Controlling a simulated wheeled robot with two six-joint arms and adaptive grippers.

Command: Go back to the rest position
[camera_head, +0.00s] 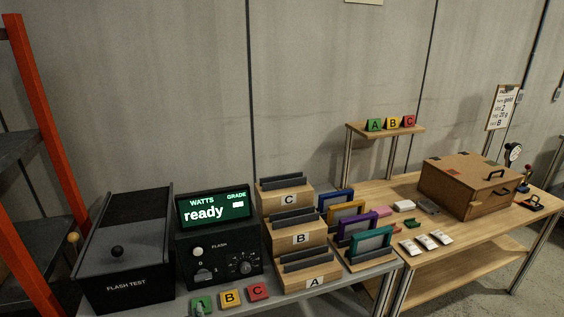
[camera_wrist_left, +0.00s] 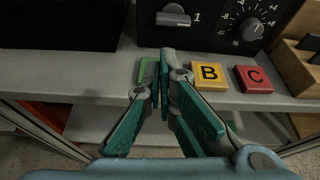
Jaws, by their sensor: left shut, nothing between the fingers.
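My left gripper (camera_wrist_left: 166,62) is shut and empty, its teal fingers together in the left wrist view. Its tips appear in front of the green tile (camera_wrist_left: 148,70) at the front edge of the grey bench and hide part of it. I cannot tell whether they touch it. My right gripper is not in view.
The black flash test box (camera_head: 125,250) and the meter reading "ready" (camera_head: 215,209) stand behind the tiles. Wooden card racks A, B and C (camera_head: 285,194) are to the right. An orange shelf post (camera_head: 40,140) stands at left. A wooden table (camera_head: 470,235) holds a brown case (camera_head: 455,187).

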